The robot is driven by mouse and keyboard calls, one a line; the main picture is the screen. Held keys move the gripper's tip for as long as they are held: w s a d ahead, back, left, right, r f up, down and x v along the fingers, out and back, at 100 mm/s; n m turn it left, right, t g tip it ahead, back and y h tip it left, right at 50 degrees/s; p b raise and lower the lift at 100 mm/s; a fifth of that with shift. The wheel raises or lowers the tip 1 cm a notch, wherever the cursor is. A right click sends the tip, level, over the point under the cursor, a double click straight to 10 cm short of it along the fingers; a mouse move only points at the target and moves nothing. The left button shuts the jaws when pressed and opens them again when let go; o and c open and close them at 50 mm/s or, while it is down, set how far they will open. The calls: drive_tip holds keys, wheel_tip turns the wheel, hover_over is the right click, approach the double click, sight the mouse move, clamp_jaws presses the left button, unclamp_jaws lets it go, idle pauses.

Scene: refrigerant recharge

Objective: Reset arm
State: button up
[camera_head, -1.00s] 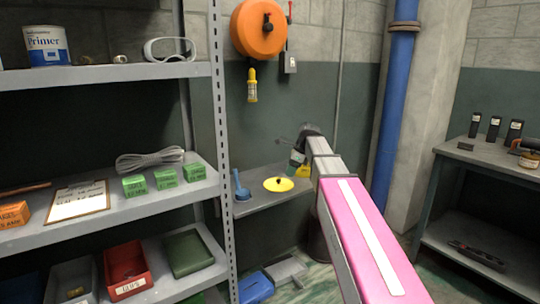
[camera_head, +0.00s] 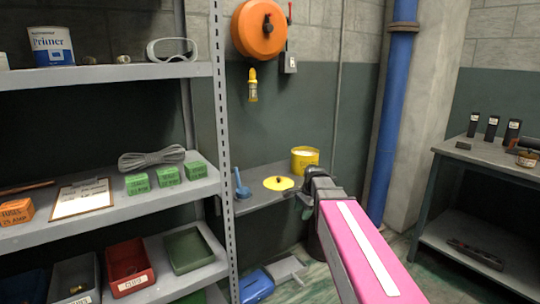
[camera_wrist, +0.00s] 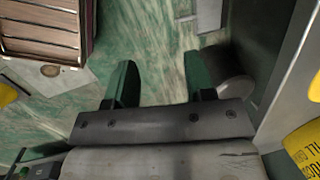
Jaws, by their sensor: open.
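My gripper (camera_wrist: 160,82) is open and empty. Its two green fingers point away from the wrist camera over a green, streaked floor (camera_wrist: 150,35), with nothing between them. In the head view, my pink arm link reaches forward from the lower right. My gripper (camera_head: 302,204) is small there, beside the right end of the grey wall shelf. That shelf holds a yellow can (camera_head: 304,162), a flat yellow lid (camera_head: 278,184) and a blue scoop-like tool (camera_head: 241,186). My gripper appears apart from them.
A grey shelving rack (camera_head: 222,130) with boxes and bins stands at left. A blue pipe (camera_head: 393,110) runs up the wall at right. A dark workbench (camera_head: 465,152) stands farther right. A wooden crate (camera_wrist: 45,25) shows in the wrist view.

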drive_tip(key=s+d+f+n+h, duration=0.1)
drive_tip(key=s+d+f+n, duration=0.1)
drive_tip(key=s+f+n, duration=0.4)
drive_tip(key=s+d+f+n+h, duration=0.1)
drive_tip(key=s+d+f+n, duration=0.2)
drive_tip(key=s+f+n, duration=0.3)
drive_tip(key=shift+s+d+f+g+h, duration=0.3)
drive_tip(key=shift+s+f, duration=0.95)
drive_tip(key=shift+s, duration=0.6)
